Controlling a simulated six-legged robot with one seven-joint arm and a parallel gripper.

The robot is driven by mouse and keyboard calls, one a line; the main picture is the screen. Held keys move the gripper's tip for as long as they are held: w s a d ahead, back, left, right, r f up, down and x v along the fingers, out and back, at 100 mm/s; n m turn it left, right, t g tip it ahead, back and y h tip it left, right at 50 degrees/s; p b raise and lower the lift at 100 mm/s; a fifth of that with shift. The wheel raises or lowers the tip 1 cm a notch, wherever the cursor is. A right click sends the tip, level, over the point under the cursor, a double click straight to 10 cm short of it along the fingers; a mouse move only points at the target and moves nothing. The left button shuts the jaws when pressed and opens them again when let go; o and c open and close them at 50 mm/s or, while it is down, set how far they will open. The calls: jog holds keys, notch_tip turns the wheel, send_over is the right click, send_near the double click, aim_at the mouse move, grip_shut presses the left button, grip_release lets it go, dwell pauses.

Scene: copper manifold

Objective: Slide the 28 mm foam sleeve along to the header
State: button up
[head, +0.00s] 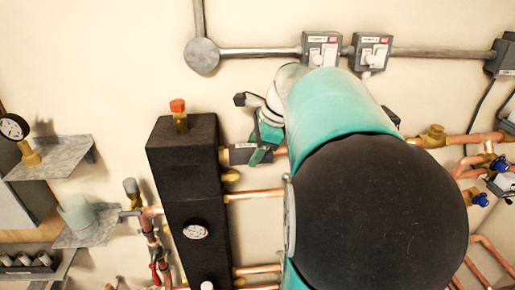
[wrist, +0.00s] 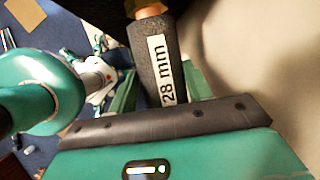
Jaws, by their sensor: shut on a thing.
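The 28 mm foam sleeve (head: 239,154) is a short dark grey tube on the upper copper pipe (head: 281,152), just right of the header (head: 186,215), a tall black block. In the wrist view the sleeve (wrist: 163,50) bears a white "28 mm" label, and a brass fitting (wrist: 147,7) shows at its far end, with dark surface beyond. My gripper (head: 262,143) is shut on the sleeve, its teal fingers on either side of it in the wrist view (wrist: 162,88). My arm hides much of the pipe to the right.
A brass stub (head: 231,175) and a lower copper pipe (head: 254,195) lie below the sleeve. The header carries a red-capped brass fitting (head: 179,112) and a gauge (head: 195,230). Grey switch boxes (head: 322,48) are on the wall above. Shelves (head: 55,160) stand at left.

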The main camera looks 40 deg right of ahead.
jog(key=shift+w+a, duration=0.15)
jog(key=shift+a, duration=0.1)
jog(key=o, duration=1)
jog(key=v, duration=1.3)
jog(key=shift+d+r, duration=0.15)
jog(key=shift+r, duration=0.2)
